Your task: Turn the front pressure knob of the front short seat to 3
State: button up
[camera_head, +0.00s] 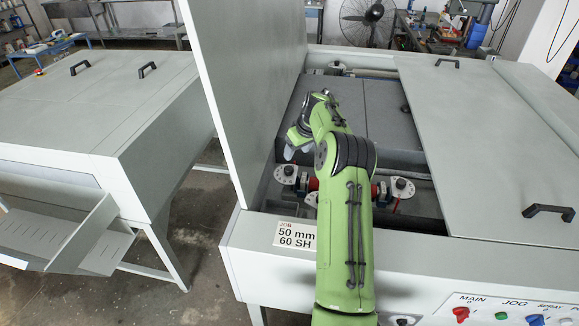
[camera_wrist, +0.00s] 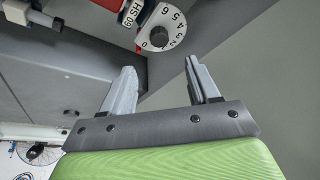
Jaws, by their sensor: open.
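A round dark knob (camera_wrist: 159,37) sits on a white dial plate (camera_wrist: 176,30) with numbers in the upper middle of the wrist view. Its exact setting is too small to tell. A white plate reading "60 SH" (camera_wrist: 130,14) is beside it. My gripper (camera_wrist: 160,72) is open and empty; the knob lies beyond the fingertips, apart from them. In the head view, my gripper (camera_head: 293,150) is above and near the left dial knob (camera_head: 289,170). Another dial knob (camera_head: 401,183) is to the right, beyond my arm. I cannot tell which is the front short seat's.
A job card (camera_head: 296,234) reads "50 mm 60 SH" on the machine's front edge. A raised lid (camera_head: 250,80) stands close left of my gripper. A closed cover (camera_head: 490,150) lies to the right. Red and grey shaft parts (camera_head: 312,184) lie near the knobs.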

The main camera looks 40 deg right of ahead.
aim_at(289, 168)
jog(key=p+x, duration=0.1)
jog(key=x, duration=1)
jog(key=shift+f, duration=0.25)
jog(key=shift+c, duration=0.2)
jog(key=c, duration=1)
